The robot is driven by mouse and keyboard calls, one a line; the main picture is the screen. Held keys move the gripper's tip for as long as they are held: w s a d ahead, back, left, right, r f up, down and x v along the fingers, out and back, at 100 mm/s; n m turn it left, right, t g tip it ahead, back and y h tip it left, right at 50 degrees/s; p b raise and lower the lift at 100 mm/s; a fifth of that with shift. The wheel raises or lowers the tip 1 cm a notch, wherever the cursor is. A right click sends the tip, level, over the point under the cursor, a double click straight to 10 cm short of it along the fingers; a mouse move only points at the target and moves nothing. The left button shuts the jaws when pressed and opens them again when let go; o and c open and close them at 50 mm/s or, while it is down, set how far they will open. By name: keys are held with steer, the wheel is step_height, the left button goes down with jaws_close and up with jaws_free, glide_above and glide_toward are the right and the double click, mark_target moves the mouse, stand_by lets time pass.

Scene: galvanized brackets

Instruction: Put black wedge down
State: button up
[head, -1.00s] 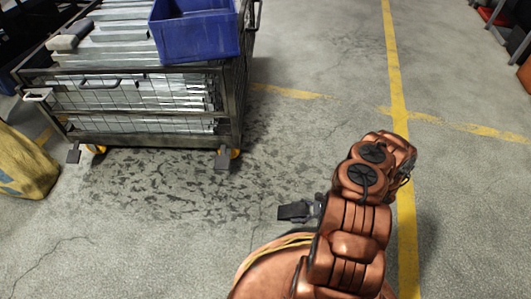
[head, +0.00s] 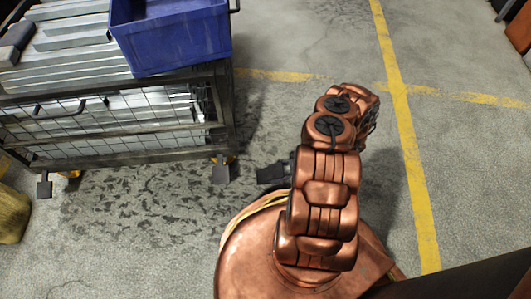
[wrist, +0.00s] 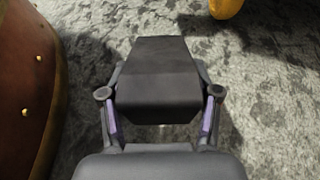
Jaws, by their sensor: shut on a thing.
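The black wedge (wrist: 158,72) fills the middle of the wrist view, with its narrower end pointing away from my gripper. My gripper (wrist: 160,100) is shut on it, one finger at each side. In the head view the wedge (head: 271,174) shows as a small dark block at the left of my arm, held out over the concrete floor. My gripper (head: 291,166) is partly hidden there by my arm. The wedge is to the right of the wire cart and apart from it.
A wire-sided cart (head: 222,125) stacked with galvanized metal pieces (head: 75,38) stands at the left. A blue bin (head: 175,40) and a dark grey object (head: 18,35) rest on top. A yellow sack (head: 12,213) is at the left edge. Floor right of the yellow line (head: 412,180) is clear.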

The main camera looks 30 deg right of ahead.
steer(key=b, duration=0.5)
glide_above(270, 157)
steer(key=shift+w+a+f, duration=0.1)
steer(key=shift+a+f, duration=0.15)
steer(key=shift+f, duration=0.4)
step_height(270, 157, down, 4)
steer(key=shift+r+b, duration=0.25)
steer(key=shift+b, duration=0.75)
steer(key=shift+r, duration=0.1)
steer(key=o, duration=1.6)
steer(key=shift+d+r+p, duration=0.15)
steer(key=shift+d+p, duration=0.05)
steer(key=shift+p, duration=0.1)
steer(key=p+v, duration=0.3)
steer(key=v, duration=0.8)
steer(key=shift+s+d+p, duration=0.25)
steer(key=shift+s+p, duration=0.05)
steer(key=shift+p, duration=0.05)
